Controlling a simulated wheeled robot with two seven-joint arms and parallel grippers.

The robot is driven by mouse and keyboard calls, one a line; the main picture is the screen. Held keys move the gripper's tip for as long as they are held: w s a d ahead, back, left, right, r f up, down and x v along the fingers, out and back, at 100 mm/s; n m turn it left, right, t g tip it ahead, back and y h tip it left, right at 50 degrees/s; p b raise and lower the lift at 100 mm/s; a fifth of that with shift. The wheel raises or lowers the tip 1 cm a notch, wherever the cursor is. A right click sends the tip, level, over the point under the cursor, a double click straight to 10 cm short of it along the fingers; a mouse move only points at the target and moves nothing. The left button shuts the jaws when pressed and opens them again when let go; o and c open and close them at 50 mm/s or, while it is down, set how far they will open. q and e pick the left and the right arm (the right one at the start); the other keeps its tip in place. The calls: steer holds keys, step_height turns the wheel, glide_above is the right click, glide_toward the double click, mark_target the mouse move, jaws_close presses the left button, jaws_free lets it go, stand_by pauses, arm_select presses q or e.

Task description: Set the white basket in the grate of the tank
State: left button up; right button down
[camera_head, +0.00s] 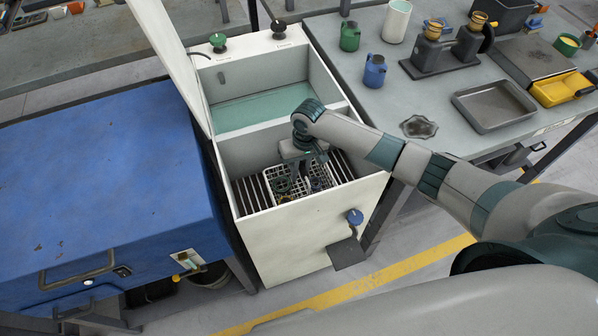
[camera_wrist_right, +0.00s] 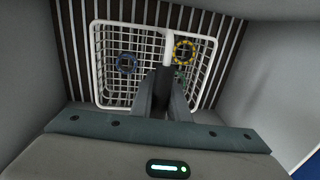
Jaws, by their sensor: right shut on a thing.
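The white basket (camera_head: 288,190) is a wire basket inside the front compartment of the white tank (camera_head: 290,240), at the slatted grate (camera_head: 254,194). In the right wrist view the basket (camera_wrist_right: 102,65) lies over the grate bars (camera_wrist_right: 75,50); whether it rests on them is hard to tell. My right gripper (camera_head: 304,178) reaches down into the compartment and is shut on the basket's middle divider or handle (camera_wrist_right: 166,50). A blue ring-shaped part (camera_wrist_right: 127,63) and a yellow ring-shaped part (camera_wrist_right: 184,52) are in the basket. My left gripper is not in view.
The tank's rear compartment (camera_head: 262,105) holds greenish liquid, and its lid stands open at the left. A blue cabinet (camera_head: 100,180) is left of the tank. The grey bench (camera_head: 440,100) at right carries a metal tray (camera_head: 494,106), a blue can (camera_head: 375,71) and a green can (camera_head: 350,36).

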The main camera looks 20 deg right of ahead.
steer(key=shift+f, duration=0.25)
steer(key=c, duration=1.7)
jaws_free()
steer(key=shift+f, duration=0.1)
steer(key=r, duration=0.4)
steer(key=r+b, duration=0.1)
steer(key=r, duration=0.3)
steer(key=d+r+b, duration=0.1)
steer(key=r, duration=0.3)
steer(key=shift+d, duration=0.1)
